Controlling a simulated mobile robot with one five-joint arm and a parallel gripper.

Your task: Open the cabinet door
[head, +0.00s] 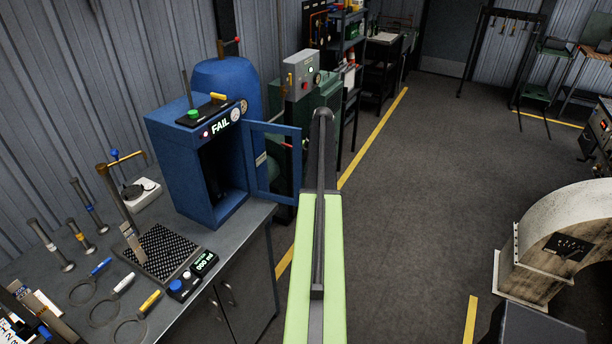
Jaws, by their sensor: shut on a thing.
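The blue cabinet (175,160) with a lit "FAIL" display stands on the bench at left in the head view. Its front is open and the inside is dark. Its blue door (262,178) stands swung out to the right, with a small red-tipped handle (286,145) near its upper outer part. The bench also has a grey lower cabinet (240,285) with two bar handles; its doors look shut. My green and dark arm reaches up the middle of the view, right of the blue door. My gripper does not show; the arm links may hide it.
The bench (95,250) carries a black perforated plate (168,252), several ring tools and upright rods. A green machine with a grey control box (302,75) stands behind the blue door. A pale curved duct (560,225) is at right. Floor (425,190) between is clear.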

